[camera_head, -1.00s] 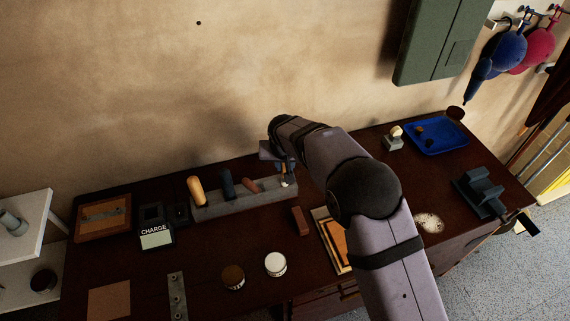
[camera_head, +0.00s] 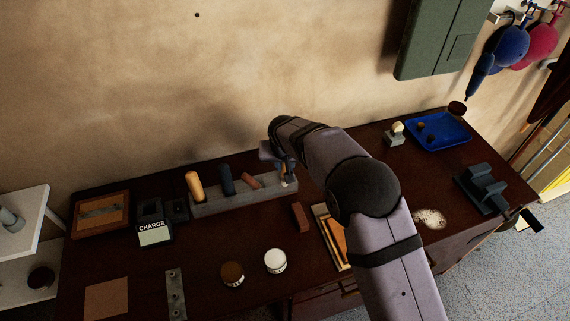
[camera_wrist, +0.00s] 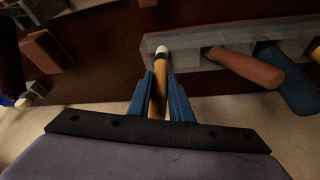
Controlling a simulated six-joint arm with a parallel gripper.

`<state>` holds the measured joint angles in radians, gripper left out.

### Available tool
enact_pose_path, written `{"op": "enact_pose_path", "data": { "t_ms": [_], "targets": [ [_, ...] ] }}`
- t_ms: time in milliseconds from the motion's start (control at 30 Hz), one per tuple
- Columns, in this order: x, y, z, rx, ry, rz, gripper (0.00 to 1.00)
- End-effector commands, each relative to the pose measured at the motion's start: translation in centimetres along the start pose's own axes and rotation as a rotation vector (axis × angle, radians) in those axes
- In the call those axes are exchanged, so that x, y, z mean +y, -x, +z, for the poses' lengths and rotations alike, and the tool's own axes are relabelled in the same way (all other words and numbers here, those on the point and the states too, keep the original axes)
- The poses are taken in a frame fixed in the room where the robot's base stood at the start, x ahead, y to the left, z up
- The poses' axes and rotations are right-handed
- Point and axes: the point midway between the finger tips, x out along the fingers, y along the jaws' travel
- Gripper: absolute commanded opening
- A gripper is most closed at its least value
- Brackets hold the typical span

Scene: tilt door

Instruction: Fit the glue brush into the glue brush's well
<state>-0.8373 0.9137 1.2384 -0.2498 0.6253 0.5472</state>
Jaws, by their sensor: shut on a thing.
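The glue brush (camera_wrist: 158,90) has a tan handle, a dark band and a white tip. In the wrist view my gripper (camera_wrist: 160,98) is shut on its handle between two blue fingers, with the tip pointing away from the gripper. The tip overlaps the end of a grey block (camera_wrist: 190,47) with wells. I cannot tell whether it is inside a well or just above it. In the head view my gripper (camera_head: 287,170) is over the right end of the grey block (camera_head: 235,203), and the brush is mostly hidden there.
An orange handle (camera_head: 195,185), a blue handle (camera_head: 227,180) and a red-brown handle (camera_head: 250,181) stand in the block, left of my gripper. A red-brown brick (camera_head: 300,217) lies in front of it. Two round jars (camera_head: 275,261) stand nearer. The wall is close behind.

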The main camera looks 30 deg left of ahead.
Motion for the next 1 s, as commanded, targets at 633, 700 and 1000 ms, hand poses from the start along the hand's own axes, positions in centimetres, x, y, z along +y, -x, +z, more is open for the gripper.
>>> {"op": "enact_pose_path", "data": {
  "t_ms": [633,700,1000],
  "targets": [
    [0.0,-0.6,0.3,0.000,0.000,0.000,0.41],
    [0.0,-0.6,0.3,0.000,0.000,0.000,0.41],
    [0.0,1.4,0.2,0.002,-0.001,-0.001,0.41]
  ]
}}
